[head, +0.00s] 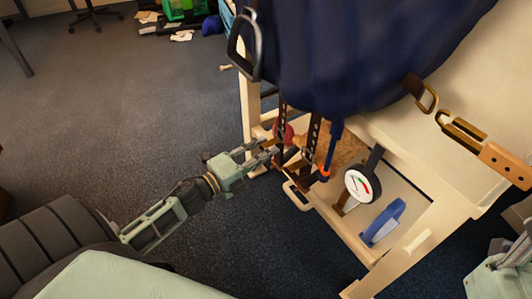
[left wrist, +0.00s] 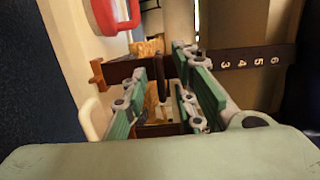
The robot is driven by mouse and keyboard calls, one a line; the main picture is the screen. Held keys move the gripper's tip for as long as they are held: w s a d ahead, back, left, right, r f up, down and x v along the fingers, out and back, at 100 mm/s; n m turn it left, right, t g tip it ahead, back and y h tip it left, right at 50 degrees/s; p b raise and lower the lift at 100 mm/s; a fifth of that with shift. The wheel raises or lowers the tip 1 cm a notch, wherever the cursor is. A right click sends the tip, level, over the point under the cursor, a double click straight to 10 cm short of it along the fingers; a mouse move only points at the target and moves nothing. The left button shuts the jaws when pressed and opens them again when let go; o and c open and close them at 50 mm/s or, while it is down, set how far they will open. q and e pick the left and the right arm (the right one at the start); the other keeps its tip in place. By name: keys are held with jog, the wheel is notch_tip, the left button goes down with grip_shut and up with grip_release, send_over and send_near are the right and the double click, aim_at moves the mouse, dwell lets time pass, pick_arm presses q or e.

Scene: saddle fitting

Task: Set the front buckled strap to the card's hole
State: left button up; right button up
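My left gripper (head: 270,153) reaches in from the left to the dark brown hanging straps below the blue draped load. One punched strap (head: 313,132) hangs nearest its right side; another (head: 283,115) hangs just above the fingertips. In the left wrist view the fingers (left wrist: 163,75) stand apart, with a brown strap (left wrist: 250,62) running across behind them. Its right part carries the numbers 3 to 6. A thin dark upright piece, perhaps a buckle tongue, shows between the fingers. I cannot tell whether the fingers touch the strap. No card can be made out. My right gripper's fingers are not visible.
A cream wooden stand (head: 425,225) holds a round dial gauge (head: 362,186) and a blue tool (head: 383,222) on its lower shelf. A metal stirrup-like loop (head: 243,45) hangs above my left gripper.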

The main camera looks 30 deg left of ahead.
pick_arm(q)
jog(key=shift+w+d, duration=0.2)
jog(key=shift+w, duration=0.4)
grip_shut()
jog(key=shift+r, duration=0.1)
